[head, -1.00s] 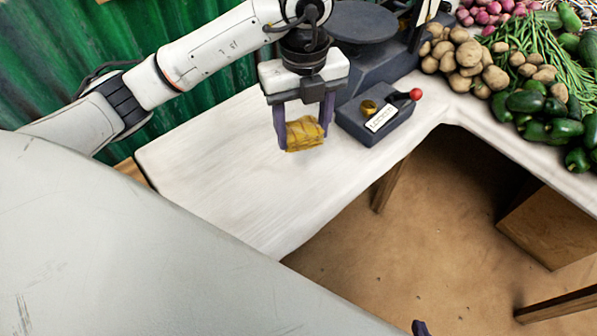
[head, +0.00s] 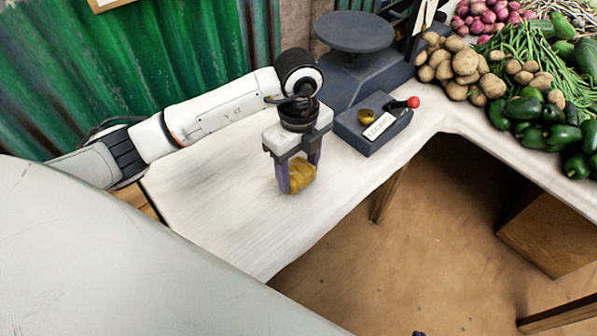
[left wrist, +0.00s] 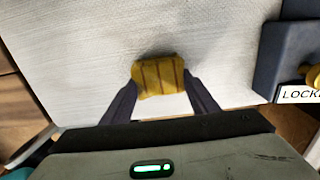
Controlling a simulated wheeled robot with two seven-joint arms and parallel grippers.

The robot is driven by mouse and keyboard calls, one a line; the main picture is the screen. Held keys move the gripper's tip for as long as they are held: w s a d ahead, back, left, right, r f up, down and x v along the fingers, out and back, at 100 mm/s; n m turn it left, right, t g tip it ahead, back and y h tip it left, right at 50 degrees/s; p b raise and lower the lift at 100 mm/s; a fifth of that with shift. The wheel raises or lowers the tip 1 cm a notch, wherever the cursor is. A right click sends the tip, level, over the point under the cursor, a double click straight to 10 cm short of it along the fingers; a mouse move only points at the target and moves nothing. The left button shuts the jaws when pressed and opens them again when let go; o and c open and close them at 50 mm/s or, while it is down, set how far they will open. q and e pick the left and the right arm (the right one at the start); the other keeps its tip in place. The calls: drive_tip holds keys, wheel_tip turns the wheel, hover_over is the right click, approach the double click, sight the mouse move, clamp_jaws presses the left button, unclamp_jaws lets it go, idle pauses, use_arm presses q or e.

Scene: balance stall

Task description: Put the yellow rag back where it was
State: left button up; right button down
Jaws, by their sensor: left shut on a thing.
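The yellow rag (head: 302,175) is a small folded bundle with darker stripes. My left gripper (head: 299,176) is shut on it, with one finger on each side, over the white table (head: 215,215). In the left wrist view the rag (left wrist: 159,77) sits between the fingertips of the gripper (left wrist: 160,88). A dark shadow lies close beside the rag on the table. I cannot tell whether the rag touches the tabletop. A small dark part at the bottom edge of the head view may be my right gripper, but too little shows.
A dark box with a red-tipped lever and a label (head: 379,126) stands right of my left gripper. A dark scale with a round pan (head: 354,32) stands behind it. Potatoes (head: 462,65) and green peppers (head: 540,125) lie farther right. The table's front left is bare.

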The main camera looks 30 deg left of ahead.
sight(299, 170)
use_arm(q)
drive_tip(key=shift+f, duration=0.4)
drive_tip(key=shift+f, duration=0.2)
drive_tip(key=o, duration=0.9)
drive_tip(key=shift+o, duration=0.2)
drive_tip(key=shift+r, duration=0.1)
wheel_tip(299, 170, up, 12)
drive_tip(key=p, duration=0.1)
drive_tip(key=shift+r, duration=0.15)
